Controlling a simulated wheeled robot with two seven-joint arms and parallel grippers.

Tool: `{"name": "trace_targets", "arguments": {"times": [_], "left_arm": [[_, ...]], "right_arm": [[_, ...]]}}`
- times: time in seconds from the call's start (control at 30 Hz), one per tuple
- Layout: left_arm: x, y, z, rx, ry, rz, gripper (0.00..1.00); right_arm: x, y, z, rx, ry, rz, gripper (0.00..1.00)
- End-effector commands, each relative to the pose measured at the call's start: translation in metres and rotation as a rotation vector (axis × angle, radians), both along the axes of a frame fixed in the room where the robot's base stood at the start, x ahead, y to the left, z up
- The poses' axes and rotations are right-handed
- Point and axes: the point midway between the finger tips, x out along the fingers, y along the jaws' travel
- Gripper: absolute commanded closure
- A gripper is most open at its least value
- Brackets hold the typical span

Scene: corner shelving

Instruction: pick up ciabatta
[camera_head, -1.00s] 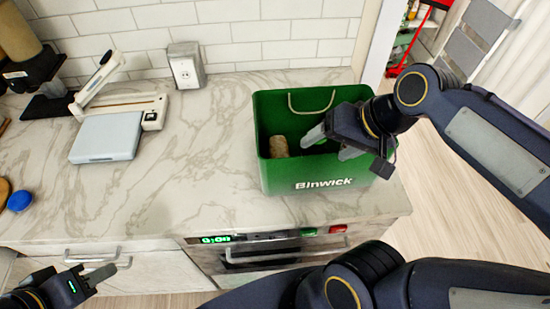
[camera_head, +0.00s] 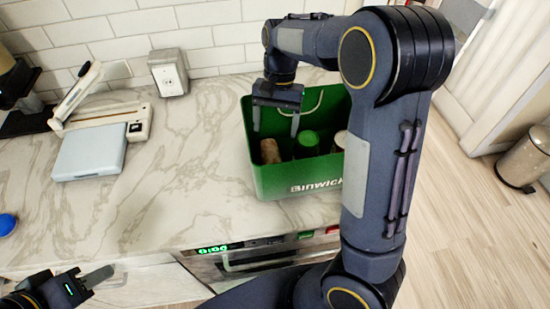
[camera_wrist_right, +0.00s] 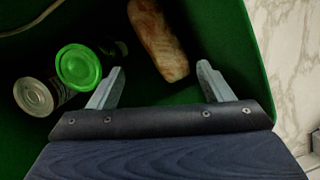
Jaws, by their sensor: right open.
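The ciabatta (camera_head: 270,150) is a brown loaf standing in the left part of the green Binwick bag (camera_head: 290,184). In the right wrist view the ciabatta (camera_wrist_right: 158,40) lies against the dark green inside, above and between the fingertips. My right gripper (camera_head: 276,125) is open and points down over the bag's opening; it also shows in the right wrist view (camera_wrist_right: 160,82). Its fingers are apart from the loaf, with nothing between them. My left gripper (camera_head: 98,275) is at the lower left, low in front of the counter, and whether its jaws are apart is unclear.
A green-lidded jar (camera_head: 307,140) and a can (camera_head: 341,139) stand beside the loaf in the bag. The bag's handle (camera_head: 315,101) rises at the back. A scale-like device (camera_head: 92,155) sits left on the counter (camera_head: 180,190), which is clear between.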

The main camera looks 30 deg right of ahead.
Motion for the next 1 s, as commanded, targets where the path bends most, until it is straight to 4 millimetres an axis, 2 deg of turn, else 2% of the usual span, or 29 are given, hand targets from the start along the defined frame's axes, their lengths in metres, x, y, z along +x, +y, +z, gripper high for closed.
{"name": "trace_targets", "arguments": {"times": [0.1, 0.47, 0.7, 1.0], "left_arm": [[0.0, 0.0, -0.002, 0.0, 0.0, 0.0, 0.64], [0.0, 0.0, 0.003, 0.0, 0.0, 0.0, 0.64], [0.0, 0.0, 0.009, 0.0, -0.001, 0.0, 0.64], [0.0, 0.0, 0.009, 0.0, 0.0, 0.0, 0.64]], "right_arm": [[-0.003, 0.009, -0.014, 0.009, 0.031, 0.037, 0.27], [-0.014, 0.018, -0.049, 0.012, 0.036, 0.043, 0.27], [-0.022, 0.026, -0.082, 0.012, 0.035, 0.043, 0.27], [-0.023, 0.027, -0.088, 0.013, 0.031, 0.042, 0.27]]}}
